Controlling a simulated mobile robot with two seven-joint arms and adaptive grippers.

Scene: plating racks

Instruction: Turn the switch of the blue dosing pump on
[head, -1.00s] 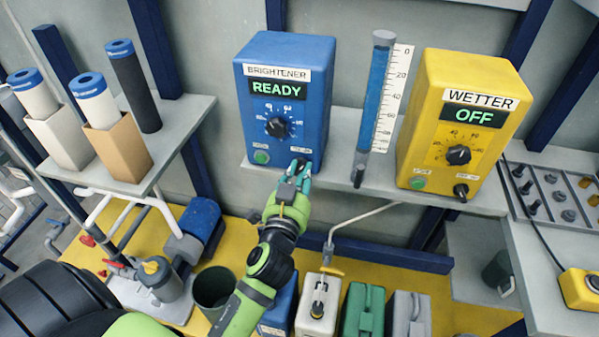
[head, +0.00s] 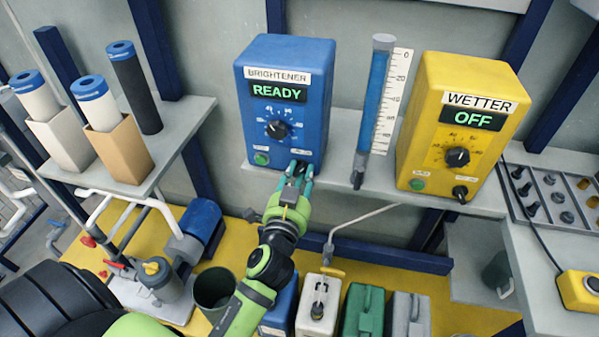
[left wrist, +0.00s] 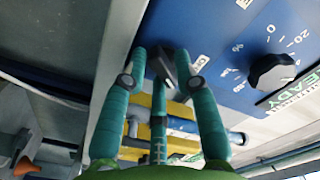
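The blue dosing pump (head: 318,110), labelled BRIGHTENER, stands on the grey shelf, and its display (head: 277,91) reads READY in green. Its black switch (left wrist: 185,75) is low on the front face at the right, partly hidden by my fingers in the head view. My left gripper (head: 297,177) is right at the switch, its teal fingers apart. In the left wrist view the fingertips (left wrist: 161,52) stand on either side of the switch with a gap between them; I cannot tell whether any touches it. My right gripper is not in view.
A round dial (head: 277,130) and a green button (head: 261,159) are on the pump's face. A blue level tube (head: 374,105) stands to its right, then the yellow WETTER pump (head: 470,75), showing OFF. Canisters (head: 364,310) stand below. Cartridges in holders are at left.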

